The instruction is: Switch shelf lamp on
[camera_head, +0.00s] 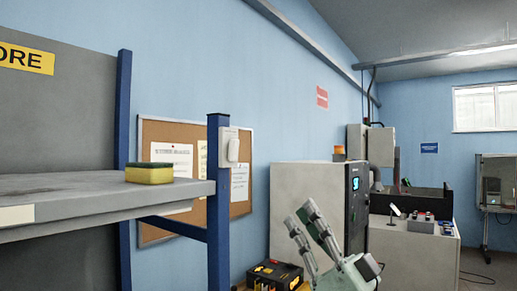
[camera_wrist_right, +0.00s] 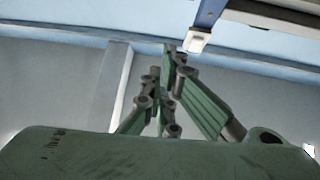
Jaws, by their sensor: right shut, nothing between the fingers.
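A white switch box (camera_head: 229,147) is fixed near the top of the shelf's blue upright post (camera_head: 218,200). It also shows in the right wrist view as a white box (camera_wrist_right: 196,41) at the end of a blue post. My right gripper (camera_head: 300,214) is shut and empty, low in the head view, to the right of the switch and apart from it. In the right wrist view its fingers (camera_wrist_right: 169,52) are together and point towards the switch area. I cannot make out a lamp in either view. My left gripper is not in view.
The grey shelf board (camera_head: 80,205) holds a yellow and green sponge (camera_head: 149,173). A corkboard (camera_head: 160,131) hangs behind the post. A grey cabinet (camera_head: 305,190) and a black toolbox (camera_head: 275,273) stand to the right. Open air lies between post and gripper.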

